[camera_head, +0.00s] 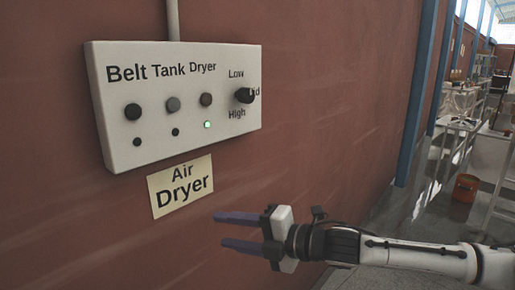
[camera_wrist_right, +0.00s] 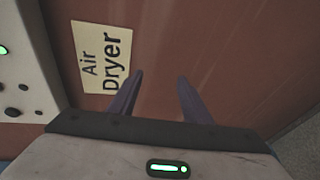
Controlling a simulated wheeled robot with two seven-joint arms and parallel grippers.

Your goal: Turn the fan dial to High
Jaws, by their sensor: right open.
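The fan dial (camera_head: 244,95) is a dark knob at the right end of the white control box (camera_head: 180,145) on the wall. My left gripper is not in view.
The box has round buttons (camera_head: 172,104) and a lit green lamp (camera_head: 207,124) under Dryer. A yellow "Air Dryer" sign (camera_head: 181,187) is below it, left of my gripper. A blue post (camera_head: 416,95) and an orange bucket (camera_head: 466,188) stand farther right. The wall right of the box is clear.

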